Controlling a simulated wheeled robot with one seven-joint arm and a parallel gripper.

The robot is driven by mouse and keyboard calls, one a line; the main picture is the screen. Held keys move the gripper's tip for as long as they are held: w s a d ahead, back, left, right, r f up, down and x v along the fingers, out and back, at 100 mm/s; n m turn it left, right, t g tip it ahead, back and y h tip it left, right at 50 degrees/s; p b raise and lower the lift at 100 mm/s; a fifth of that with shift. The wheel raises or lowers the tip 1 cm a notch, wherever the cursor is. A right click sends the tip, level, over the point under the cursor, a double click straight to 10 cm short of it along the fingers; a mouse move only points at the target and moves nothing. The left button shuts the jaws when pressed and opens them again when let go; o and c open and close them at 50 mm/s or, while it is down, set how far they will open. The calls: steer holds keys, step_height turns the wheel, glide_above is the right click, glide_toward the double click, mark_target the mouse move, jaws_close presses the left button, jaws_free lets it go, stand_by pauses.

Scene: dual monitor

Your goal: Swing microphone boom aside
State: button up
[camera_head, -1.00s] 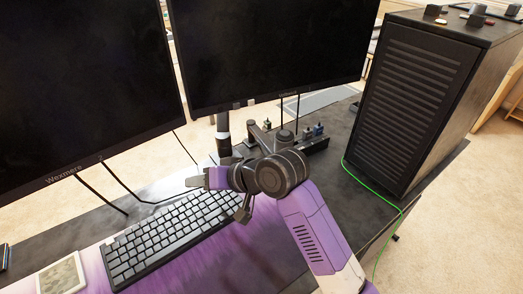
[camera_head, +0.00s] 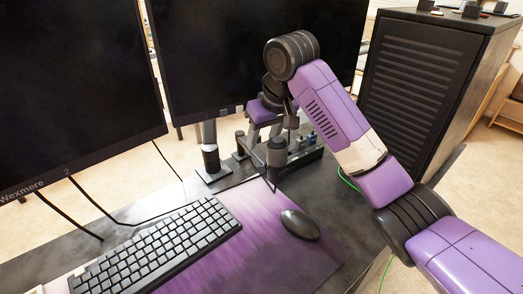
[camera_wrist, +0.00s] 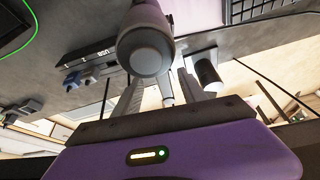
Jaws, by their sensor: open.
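The microphone (camera_head: 277,157) is a dark cylinder in front of the right monitor, above the back edge of the purple desk mat. In the wrist view the microphone (camera_wrist: 148,45) shows large, with a rounded grey end, close to my fingers. My gripper (camera_head: 258,148) points down beside it, with its purple body just above. In the wrist view my gripper (camera_wrist: 160,88) has its two grey fingers apart, with a thin grey rod, perhaps part of the boom, between them. I cannot tell whether they touch it. Most of the boom is hidden behind my arm and gripper.
A USB hub (camera_head: 305,158) lies to the right. The computer tower (camera_head: 425,85) stands far right. Keyboard (camera_head: 160,245) and mouse (camera_head: 300,225) lie in front.

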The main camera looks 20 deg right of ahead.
mark_target(257, 152)
steer(key=b+x, duration=0.1)
steer(key=x, duration=0.4)
steer(key=shift+w+f, duration=0.1)
steer(key=shift+f, duration=0.2)
steer(key=shift+c, duration=0.4)
steer(key=shift+a, duration=0.1)
jaws_close()
stand_by(0.7)
